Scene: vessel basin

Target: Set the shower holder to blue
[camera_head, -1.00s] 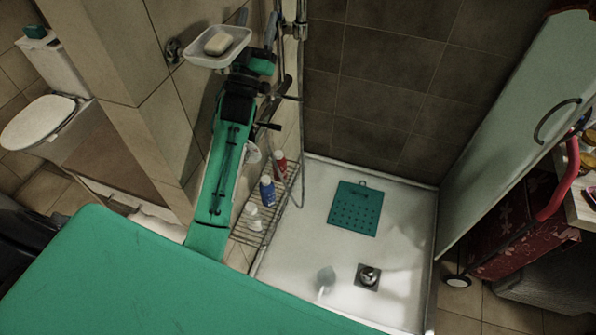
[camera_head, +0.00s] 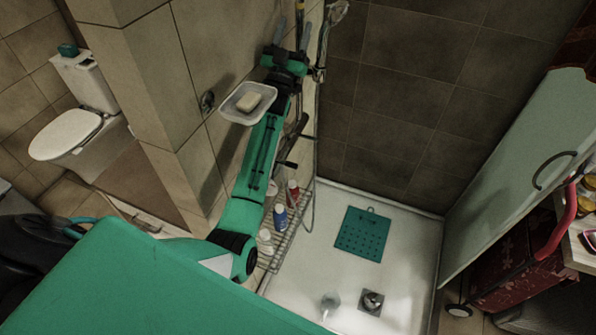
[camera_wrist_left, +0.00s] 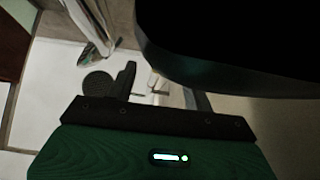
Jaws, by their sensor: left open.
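The shower rail (camera_head: 325,40) runs down the tiled wall at top centre in the head view. A metallic fitting (camera_head: 318,73), which looks like the shower holder, sits on it. A pale shower head (camera_head: 337,12) shows at the top edge. I see no clear blue mark on the holder. My left gripper (camera_head: 291,28) is raised left of the rail, open and empty, with a small gap to the fitting. In the left wrist view, a metal bar (camera_wrist_left: 92,25) and a round dark perforated disc (camera_wrist_left: 97,82) show beyond the open fingers (camera_wrist_left: 163,82). My right gripper is out of view.
A white soap dish (camera_head: 240,112) with soap is on the wall beside my left arm. A wire rack (camera_head: 280,240) with bottles stands below. The shower tray (camera_head: 400,240) holds a green mat (camera_head: 362,233) and a drain. A pale door panel (camera_head: 530,130) stands at right.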

